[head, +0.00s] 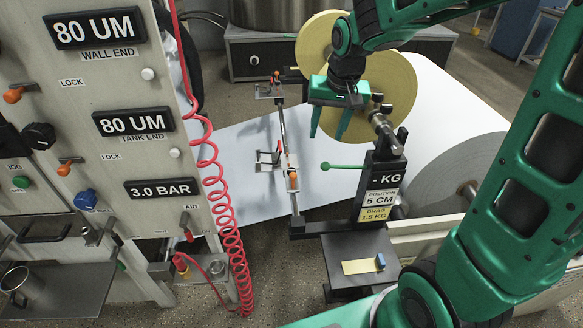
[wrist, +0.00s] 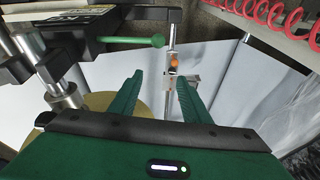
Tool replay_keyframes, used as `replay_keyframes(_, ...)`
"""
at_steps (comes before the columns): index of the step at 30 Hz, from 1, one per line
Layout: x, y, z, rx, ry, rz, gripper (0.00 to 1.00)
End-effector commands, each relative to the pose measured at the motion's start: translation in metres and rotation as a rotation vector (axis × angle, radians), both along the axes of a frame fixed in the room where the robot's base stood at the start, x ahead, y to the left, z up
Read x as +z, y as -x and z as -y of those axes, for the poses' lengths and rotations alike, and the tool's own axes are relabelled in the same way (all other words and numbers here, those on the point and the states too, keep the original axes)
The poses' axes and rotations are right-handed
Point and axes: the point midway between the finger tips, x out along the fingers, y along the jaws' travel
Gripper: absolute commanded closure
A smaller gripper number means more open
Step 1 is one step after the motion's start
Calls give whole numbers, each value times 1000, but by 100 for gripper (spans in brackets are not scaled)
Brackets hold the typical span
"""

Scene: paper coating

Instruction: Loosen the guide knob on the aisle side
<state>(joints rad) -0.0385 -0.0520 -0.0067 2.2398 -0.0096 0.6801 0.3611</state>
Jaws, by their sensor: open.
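A thin guide rail (head: 284,135) runs over the white paper web. An orange knob (head: 293,178) sits on its near end, and a second orange knob (head: 277,76) is at its far end. The frames do not label which one is on the aisle side. My green gripper (head: 328,128) is open and empty, to the right of the rail and above the web, between the two knobs in depth. In the wrist view, an orange knob (wrist: 175,62) appears just beyond the tips of my open fingers (wrist: 157,77), apart from them.
A green-tipped lever (head: 326,166) sticks out left from the black drag post (head: 379,185). A yellow roll (head: 398,75) stands behind my gripper. The control panel (head: 110,110) and coiled red hose (head: 222,215) are at left. A small black table (head: 345,250) is in front.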

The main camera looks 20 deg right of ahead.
Motion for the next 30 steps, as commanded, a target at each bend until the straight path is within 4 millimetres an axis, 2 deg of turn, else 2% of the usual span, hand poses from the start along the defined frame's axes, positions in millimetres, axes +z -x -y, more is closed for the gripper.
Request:
replay_keyframes(1, -9, -17, -3, -39, -11, -24, 57)
replay_keyframes(6, -38, -69, -10, -199, -43, -92, 57)
replay_keyframes(15, -112, -145, -26, -470, -68, -202, 57)
replay_keyframes(21, -150, -171, -33, -591, -67, -245, 57)
replay_keyframes(30, -176, -179, -35, -635, -65, -261, 57)
